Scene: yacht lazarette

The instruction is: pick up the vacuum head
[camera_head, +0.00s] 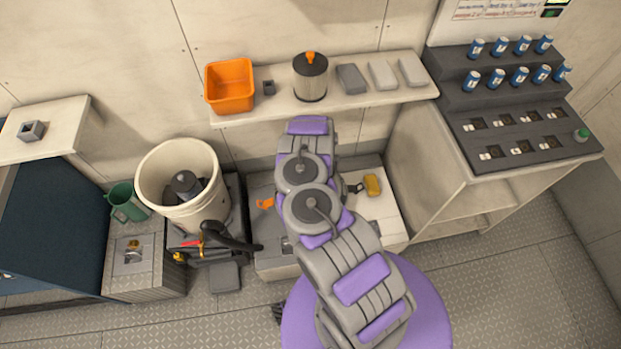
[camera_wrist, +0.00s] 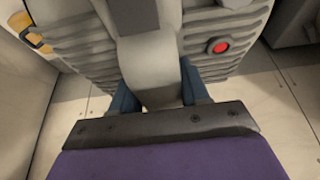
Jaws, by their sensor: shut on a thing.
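The vacuum head (camera_wrist: 150,58) fills the upper part of the wrist view as a grey body with ribbed sides, a central upright grip and a round red button. My gripper (camera_wrist: 157,95) has its two dark blue fingers shut on either side of that grip. In the head view my arm hides the gripper and most or all of what it holds. I cannot tell from these views whether the vacuum head is touching a surface.
A shelf (camera_head: 338,105) behind my arm holds an orange bin (camera_head: 230,84), a metal canister (camera_head: 311,82) and grey blocks. At left stand a white bucket (camera_head: 150,178) and a green mug (camera_head: 125,204). A white-topped bench (camera_head: 391,222) and a stepped rack (camera_head: 505,85) are at right.

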